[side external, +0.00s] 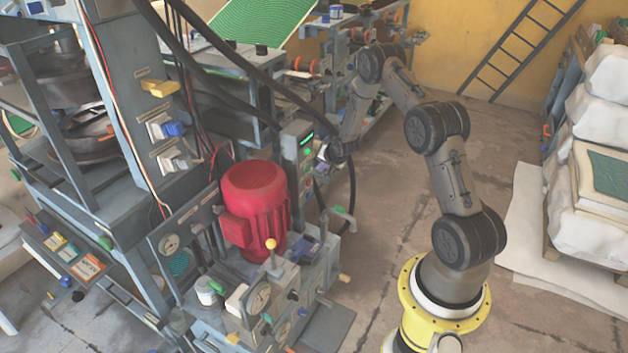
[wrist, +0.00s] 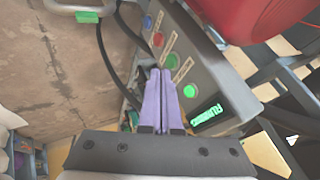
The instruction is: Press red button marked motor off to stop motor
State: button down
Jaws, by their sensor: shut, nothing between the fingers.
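A grey control box (wrist: 215,75) fills the middle of the wrist view. It carries a red button (wrist: 157,40), with a blue button (wrist: 147,22) above it and a green button (wrist: 172,60) below it. The labels beside them are too small to read. My gripper (wrist: 161,71) has its purple fingers together and empty. The fingertips appear just below the green button, with the red button a little further up; whether they touch the box I cannot tell.
Black hoses (wrist: 103,50) hang near the box. Open floor (side external: 385,215) lies to the right.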

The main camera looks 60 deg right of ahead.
aim_at(308, 182)
jog(key=shift+m+g, duration=0.3)
jog(key=s+f, duration=0.1)
jog(key=s+d+f, duration=0.1)
jog(key=s+f, duration=0.1)
jog(key=shift+d, duration=0.1)
jog(key=shift+f, duration=0.1)
jog(key=w+d+f, duration=0.3)
jog(key=w+f, duration=0.5)
jog(key=shift+w+d, duration=0.35)
jog(key=shift+w, duration=0.05)
jog(key=shift+r, duration=0.1)
